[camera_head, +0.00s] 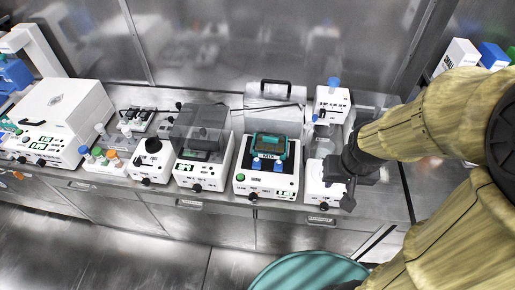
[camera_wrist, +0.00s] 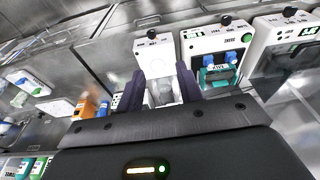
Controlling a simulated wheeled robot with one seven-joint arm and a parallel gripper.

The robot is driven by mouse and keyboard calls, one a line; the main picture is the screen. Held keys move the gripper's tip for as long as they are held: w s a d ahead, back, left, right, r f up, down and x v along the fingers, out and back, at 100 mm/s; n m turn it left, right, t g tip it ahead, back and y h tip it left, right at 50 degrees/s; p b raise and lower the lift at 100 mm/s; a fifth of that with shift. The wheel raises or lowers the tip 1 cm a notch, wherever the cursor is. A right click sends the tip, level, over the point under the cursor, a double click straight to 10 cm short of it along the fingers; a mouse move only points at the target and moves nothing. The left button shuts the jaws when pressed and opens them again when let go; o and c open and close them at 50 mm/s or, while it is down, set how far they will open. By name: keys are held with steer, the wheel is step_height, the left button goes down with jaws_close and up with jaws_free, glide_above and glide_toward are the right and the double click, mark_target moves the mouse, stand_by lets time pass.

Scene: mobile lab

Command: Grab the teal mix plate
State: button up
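The teal mix plate (camera_head: 281,153) sits in the dark top of a white bench device (camera_head: 266,187), with two blue clamp-like parts at its front edge. In the wrist view the teal plate (camera_wrist: 207,77) shows right of my fingers, partly covered by the blue parts. My gripper (camera_head: 340,184) is above the neighbouring white device, to the right of the plate and apart from it. In the wrist view my gripper (camera_wrist: 159,90) has its two fingers spread, with nothing held between them.
A white device (camera_head: 318,190) with a clear vessel stands below my gripper. A grey-lidded device (camera_head: 200,130) stands left of the plate's device. A taller white unit (camera_head: 332,102) with a blue cap is behind. Bottles and boxes stand farther right.

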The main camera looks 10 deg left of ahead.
steer(key=shift+a, duration=0.15)
steer(key=shift+o, duration=0.2)
steer(key=o, duration=0.3)
steer(key=shift+f, duration=0.1)
steer(key=o, duration=0.3)
steer(key=w+a+f+n+b, duration=0.1)
steer(key=a+f+n+b, duration=0.1)
steer(key=f, duration=0.6)
steer(key=w+a+f+n+h+b, duration=0.1)
steer(key=w+a+f+n+b, duration=0.1)
steer(key=f+n, duration=0.3)
step_height(320, 180, down, 4)
steer(key=shift+a+r+n+b, duration=0.15)
steer(key=shift+r+n+b, duration=0.15)
steer(key=shift+b, duration=0.55)
steer(key=w+a+f+n+t+h+b, duration=0.1)
steer(key=w+f+n+t+h+b, duration=0.4)
steer(key=f+n, duration=0.65)
steer(key=w+a+r+n+t+y+b, duration=0.1)
steer(key=a+r+n+t+y+b, duration=0.1)
steer(key=n, duration=0.6)
steer(key=w+a+r+n+t+y+b, duration=0.2)
steer(key=a+r+n+t+y+b, duration=0.1)
steer(key=a+r+n+t, duration=0.3)
steer(key=a+n+t, duration=0.2)
steer(key=a, duration=0.2)
steer(key=shift+a+r+n+y+b, duration=0.3)
steer(key=shift+a+r+n+b, duration=0.05)
steer(key=shift+a+b, duration=0.05)
